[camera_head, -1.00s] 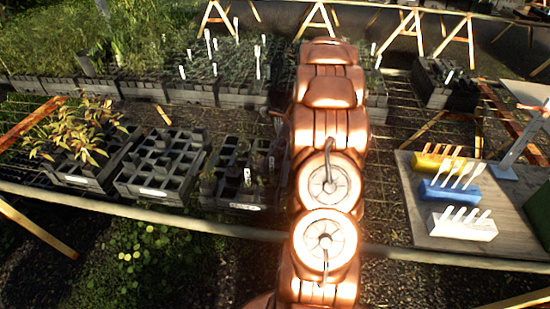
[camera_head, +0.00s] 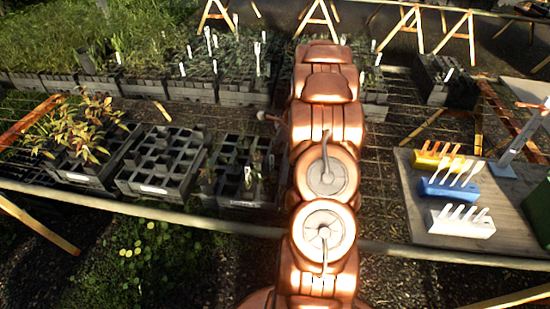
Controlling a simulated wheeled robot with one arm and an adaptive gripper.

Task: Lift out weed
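My copper-coloured arm rises through the middle of the head view and hides what lies behind it. My gripper does not show clearly; the arm covers the place where it may be. A black cell tray (camera_head: 247,204) stands just left of the arm, with a few small dark seedlings and a white label stake (camera_head: 248,177). The arm may cover its right side. I cannot tell a weed from the other plants in this view.
Left of that tray are a mostly empty black cell tray (camera_head: 153,190) and a tray with reddish leafy plants (camera_head: 85,125). Dense seedling trays (camera_head: 240,90) fill the back. At right, a board (camera_head: 428,226) carries yellow (camera_head: 430,160), blue (camera_head: 440,190) and white (camera_head: 452,228) label holders.

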